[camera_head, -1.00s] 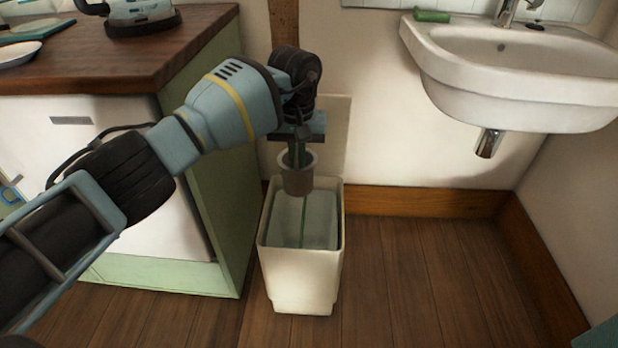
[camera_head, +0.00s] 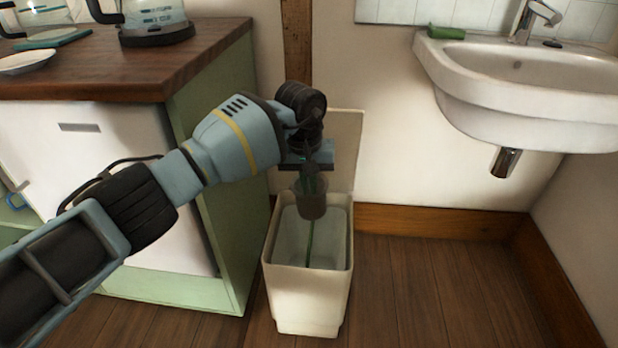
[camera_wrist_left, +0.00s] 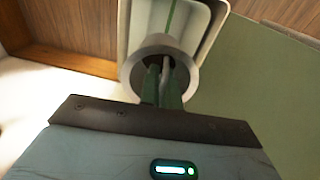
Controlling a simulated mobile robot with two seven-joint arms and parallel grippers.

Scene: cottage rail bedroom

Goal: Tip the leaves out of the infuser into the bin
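The infuser (camera_head: 312,207) is a small grey cup hanging over the back part of the bin's opening. In the left wrist view its round rim (camera_wrist_left: 132,72) surrounds my fingertips. My left gripper (camera_head: 313,183) points down from above, its green fingers close together with a thin grey piece of the infuser between them. The infuser looks roughly upright in the head view; I cannot see whether leaves are inside. The bin (camera_head: 306,297) is a tall cream open-topped box on the floor; it also shows in the left wrist view (camera_wrist_left: 124,38). My right gripper is out of view.
A green cabinet side (camera_head: 222,190) with a wooden worktop (camera_head: 120,72) stands close left of the bin. A glass kettle (camera_head: 155,20) and a white plate (camera_head: 27,62) are on top. A white basin (camera_head: 530,95) hangs at the right. Floor right of the bin is clear.

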